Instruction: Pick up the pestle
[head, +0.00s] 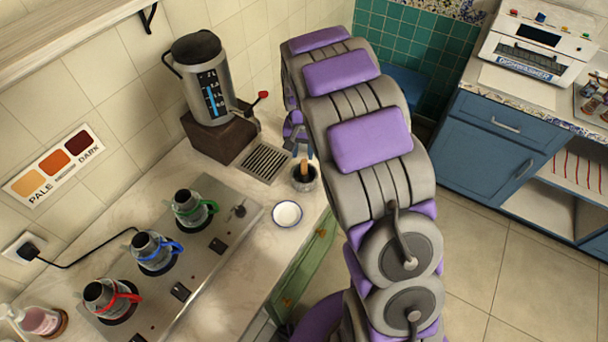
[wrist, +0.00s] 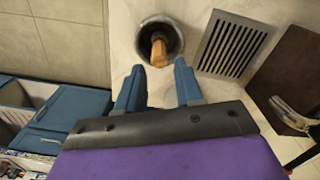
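The pestle (head: 304,169) has a wooden handle and stands in a grey metal mortar (head: 304,183) near the counter's front edge. In the wrist view the pestle (wrist: 159,52) points out of the mortar (wrist: 174,32), just beyond my fingertips. My gripper (wrist: 158,68) is open, its two blue fingers apart with the pestle's end lined up between them; whether they overlap it in depth I cannot tell. In the head view my gripper (head: 295,130) is partly hidden by my arm and hangs just above the mortar. The pestle's lower end is hidden inside the mortar.
A drain grate (head: 262,162) lies beside the mortar, with the samovar (head: 205,80) on its brown block behind. A small white saucer (head: 287,213) sits in front. Several teapots (head: 155,252) stand on the hob at left. Open floor lies right of the counter.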

